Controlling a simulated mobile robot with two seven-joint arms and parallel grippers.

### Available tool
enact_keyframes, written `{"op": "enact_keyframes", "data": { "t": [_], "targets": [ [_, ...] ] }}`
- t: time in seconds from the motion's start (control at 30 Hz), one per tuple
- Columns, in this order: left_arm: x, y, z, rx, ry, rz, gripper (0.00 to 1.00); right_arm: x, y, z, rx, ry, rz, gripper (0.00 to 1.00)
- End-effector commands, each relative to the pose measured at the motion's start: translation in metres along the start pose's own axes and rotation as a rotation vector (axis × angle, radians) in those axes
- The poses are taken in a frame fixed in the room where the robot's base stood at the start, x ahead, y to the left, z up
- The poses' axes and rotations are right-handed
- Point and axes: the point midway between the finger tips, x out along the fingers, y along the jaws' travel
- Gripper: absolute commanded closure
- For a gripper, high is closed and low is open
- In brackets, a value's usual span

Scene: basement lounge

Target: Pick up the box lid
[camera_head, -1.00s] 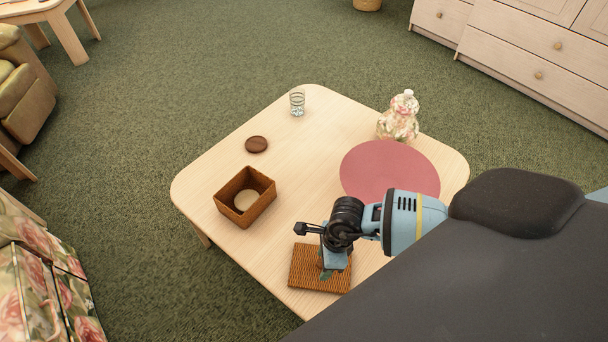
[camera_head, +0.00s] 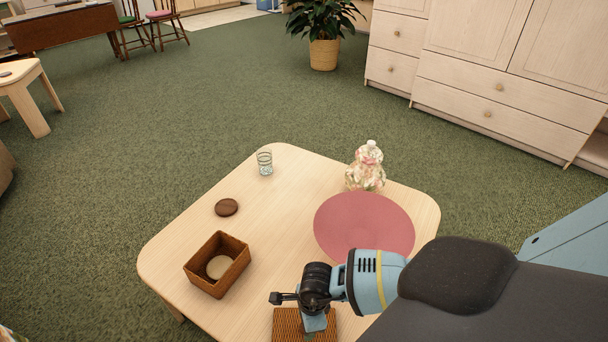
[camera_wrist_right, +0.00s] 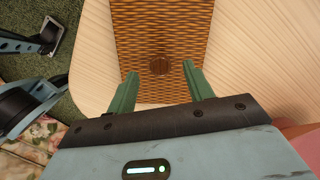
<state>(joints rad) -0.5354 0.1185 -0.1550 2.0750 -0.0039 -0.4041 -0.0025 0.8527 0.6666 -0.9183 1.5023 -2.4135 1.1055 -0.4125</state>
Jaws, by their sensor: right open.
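The box lid (camera_wrist_right: 160,30) is a flat, orange-brown woven rectangle with a small round brown knob (camera_wrist_right: 160,66). It lies on the table's near edge, cut by the bottom of the head view (camera_head: 287,324). My right gripper (camera_wrist_right: 161,72) is open over it, with a green finger on each side of the knob in the picture. I cannot tell whether the fingers touch the lid. In the head view my right wrist hides part of the lid. The open woven box (camera_head: 238,275) stands to the left, with a pale round thing (camera_head: 218,267) inside.
The pale wooden table (camera_head: 290,215) also holds a dark round disc (camera_head: 227,207), a glass (camera_head: 265,162), a floral jar (camera_head: 367,168) and a round pink mat (camera_head: 362,226). Bare table lies between the box and the mat. A pale cabinet (camera_head: 500,90) stands behind.

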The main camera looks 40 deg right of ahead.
Motion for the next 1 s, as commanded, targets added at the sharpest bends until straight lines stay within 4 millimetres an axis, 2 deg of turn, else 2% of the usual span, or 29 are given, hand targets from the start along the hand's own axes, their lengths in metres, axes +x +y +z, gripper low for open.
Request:
{"op": "enact_keyframes", "data": {
  "t": [0.1, 0.2, 0.47, 0.87, 1.0],
  "targets": [
    [0.004, -0.001, 0.003, 0.001, -0.004, 0.000, 0.00, 0.018, 0.000, 0.000, 0.001, 0.000, 0.002, 0.48],
    [0.006, -0.001, 0.003, 0.002, -0.003, -0.001, 0.00, 0.025, 0.000, 0.000, 0.000, 0.000, 0.001, 0.48],
    [0.006, -0.002, -0.002, 0.003, 0.006, -0.002, 0.00, 0.026, -0.001, 0.000, -0.001, -0.001, -0.001, 0.48],
    [0.005, -0.001, 0.001, 0.002, 0.000, -0.001, 0.00, 0.026, -0.001, 0.000, 0.000, -0.001, 0.000, 0.99],
    [0.004, -0.001, 0.003, 0.002, -0.003, 0.000, 0.00, 0.026, -0.001, 0.000, 0.000, -0.001, -0.001, 1.00]
  ]
}}
